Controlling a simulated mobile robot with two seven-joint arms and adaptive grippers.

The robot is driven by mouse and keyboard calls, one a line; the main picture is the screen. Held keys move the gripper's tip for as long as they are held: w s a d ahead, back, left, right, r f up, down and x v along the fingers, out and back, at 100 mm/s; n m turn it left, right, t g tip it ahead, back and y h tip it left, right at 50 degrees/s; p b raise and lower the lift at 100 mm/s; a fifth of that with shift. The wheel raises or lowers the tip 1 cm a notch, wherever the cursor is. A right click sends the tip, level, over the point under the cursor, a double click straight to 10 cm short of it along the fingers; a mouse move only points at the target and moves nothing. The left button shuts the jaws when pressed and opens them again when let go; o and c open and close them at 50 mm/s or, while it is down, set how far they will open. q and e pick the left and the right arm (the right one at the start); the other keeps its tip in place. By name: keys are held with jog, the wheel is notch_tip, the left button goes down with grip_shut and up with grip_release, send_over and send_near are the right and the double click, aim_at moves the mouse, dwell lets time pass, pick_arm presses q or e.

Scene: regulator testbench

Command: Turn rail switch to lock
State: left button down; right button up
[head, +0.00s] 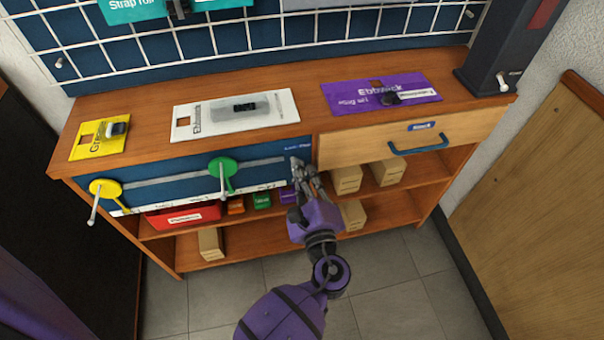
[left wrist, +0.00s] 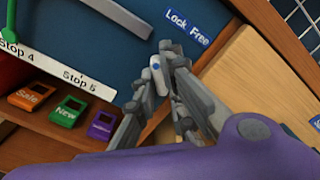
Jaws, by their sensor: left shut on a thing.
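The rail switch (left wrist: 156,68) is a small grey lever with a blue dot, at the right end of the blue rail panel (head: 150,178). A blue "Lock Free" label (left wrist: 187,27) is above and right of it in the left wrist view. My left gripper (left wrist: 160,80) is shut on the switch, with a finger on each side of it. In the head view my left gripper (head: 298,172) reaches up to the panel's right end and hides most of the switch. I cannot tell which setting the switch is in. My right gripper is not in view.
A green knob (head: 222,175) and a yellow knob (head: 105,189) with handles sit on the slotted rail. A wooden drawer (head: 360,145) with a blue handle (head: 418,145) is just right. Shelves below hold a red bin (head: 183,217) and several boxes. The floor in front is clear.

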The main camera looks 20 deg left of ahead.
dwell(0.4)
pick_arm(q)
jog(key=c, duration=2.1)
grip_release()
jog(key=v, duration=1.2)
